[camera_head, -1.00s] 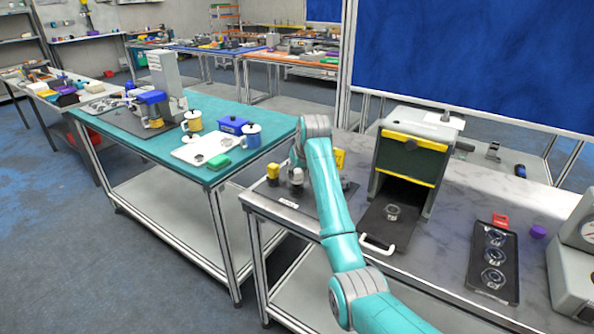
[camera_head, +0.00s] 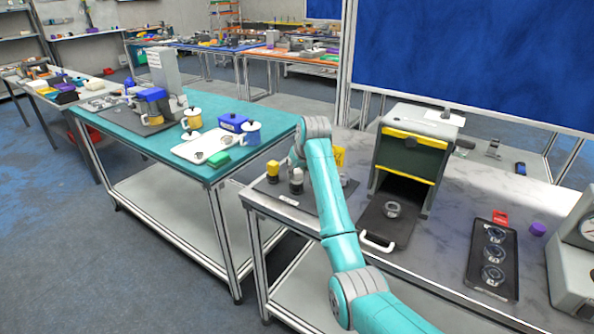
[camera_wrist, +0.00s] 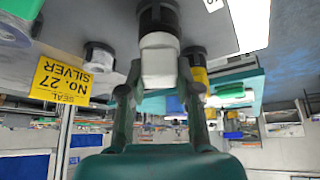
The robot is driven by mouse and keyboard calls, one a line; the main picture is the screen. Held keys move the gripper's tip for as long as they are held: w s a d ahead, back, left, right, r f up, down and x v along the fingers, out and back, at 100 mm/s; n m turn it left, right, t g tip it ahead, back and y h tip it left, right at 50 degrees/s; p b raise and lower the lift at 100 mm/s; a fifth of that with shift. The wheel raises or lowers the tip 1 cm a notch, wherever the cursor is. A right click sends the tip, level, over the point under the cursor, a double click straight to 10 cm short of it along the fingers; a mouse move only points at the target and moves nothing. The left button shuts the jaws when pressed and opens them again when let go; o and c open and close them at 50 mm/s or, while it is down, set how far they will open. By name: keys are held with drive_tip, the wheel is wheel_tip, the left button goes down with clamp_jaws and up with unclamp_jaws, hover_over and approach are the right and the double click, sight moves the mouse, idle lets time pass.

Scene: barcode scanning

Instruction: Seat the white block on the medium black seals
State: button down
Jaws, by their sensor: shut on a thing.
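The white block (camera_wrist: 160,67) is between the fingers of my gripper (camera_wrist: 160,78) in the wrist view, which looks upside down. A black seal (camera_wrist: 158,14) is in line with the block, on the mat side. The two look very close or touching; I cannot tell whether the block is fully seated. In the head view the pale block (camera_head: 296,174) shows above a dark part on the black mat (camera_head: 287,201), just left of my arm. My gripper is hidden behind the arm there.
A yellow piece (camera_head: 273,169) stands left of the block; it also shows in the wrist view (camera_wrist: 198,72). A silver seal (camera_wrist: 98,57) and a yellow label (camera_wrist: 62,80) are on the other side. A grey press-like box (camera_head: 412,150) stands to the right.

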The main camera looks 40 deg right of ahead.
drive_tip(key=shift+f, duration=0.3)
idle(0.4)
drive_tip(key=shift+c, duration=2.1)
unclamp_jaws()
drive_tip(key=shift+r, duration=3.75)
